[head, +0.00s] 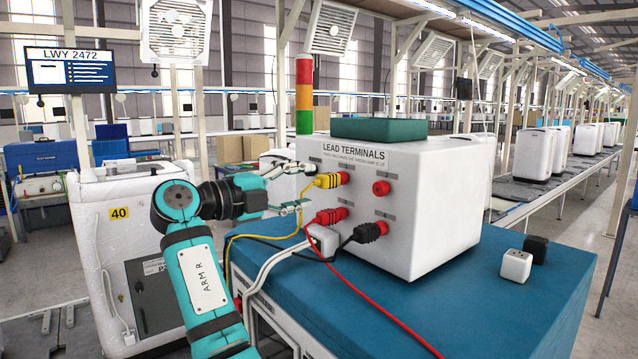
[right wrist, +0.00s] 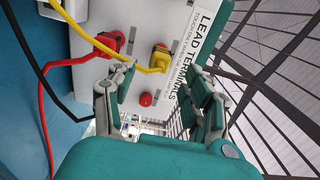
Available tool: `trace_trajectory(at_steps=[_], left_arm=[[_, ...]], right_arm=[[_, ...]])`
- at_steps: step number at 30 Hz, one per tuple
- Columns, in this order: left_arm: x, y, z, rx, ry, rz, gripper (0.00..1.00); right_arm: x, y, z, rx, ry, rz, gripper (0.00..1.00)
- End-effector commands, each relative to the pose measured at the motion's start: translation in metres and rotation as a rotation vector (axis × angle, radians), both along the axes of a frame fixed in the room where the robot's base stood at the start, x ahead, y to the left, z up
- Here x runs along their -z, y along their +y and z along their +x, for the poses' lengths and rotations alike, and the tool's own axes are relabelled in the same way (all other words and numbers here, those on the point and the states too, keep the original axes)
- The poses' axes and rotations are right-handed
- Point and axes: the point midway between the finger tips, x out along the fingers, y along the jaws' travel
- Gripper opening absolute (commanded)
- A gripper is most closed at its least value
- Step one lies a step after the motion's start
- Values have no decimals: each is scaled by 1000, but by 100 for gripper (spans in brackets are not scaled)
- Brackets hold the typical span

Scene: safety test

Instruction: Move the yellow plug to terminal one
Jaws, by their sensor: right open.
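The yellow plug (head: 328,181) sits in the upper left socket of the white lead terminals box (head: 455,190), its yellow cable hanging left and down. In the right wrist view the yellow plug (right wrist: 159,60) shows ahead of my fingers. My right gripper (head: 303,187) is open and empty, its fingers above and below the plug's cable side; I cannot tell if they touch. An empty red terminal (head: 381,188) is at the upper right, also in the right wrist view (right wrist: 146,99). The terminal labels are too small to read. My left gripper is out of view.
Below are a red plug (head: 326,217) and a black plug (head: 369,232), with cables crossing the blue tabletop (head: 460,305). A signal tower (head: 304,95) stands behind. White (head: 516,266) and black (head: 536,249) cubes sit at right.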

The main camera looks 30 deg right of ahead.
Motion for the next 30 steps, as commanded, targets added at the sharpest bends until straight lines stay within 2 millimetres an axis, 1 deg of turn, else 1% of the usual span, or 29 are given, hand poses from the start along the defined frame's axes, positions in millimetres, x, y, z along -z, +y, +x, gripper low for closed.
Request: trace_trajectory(at_steps=[1, 4, 6, 10, 14, 26, 28, 30], left_arm=[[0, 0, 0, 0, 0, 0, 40], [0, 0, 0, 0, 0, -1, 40], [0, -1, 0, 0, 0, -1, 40], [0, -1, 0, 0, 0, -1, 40], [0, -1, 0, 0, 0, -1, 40], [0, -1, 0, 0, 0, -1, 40], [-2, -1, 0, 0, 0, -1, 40], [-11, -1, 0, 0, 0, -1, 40]], right_arm=[[0, 12, 0, -3, 1, 0, 52], [0, 30, -2, -2, 0, 0, 52], [0, 40, -2, -1, 1, -1, 52], [-1, 51, -4, 0, 0, -1, 52], [0, 54, -4, 1, 0, 0, 52], [0, 54, -4, 1, 0, 0, 52], [-2, 54, -4, 1, 0, 0, 52], [-11, 54, -4, 1, 0, -1, 52]])
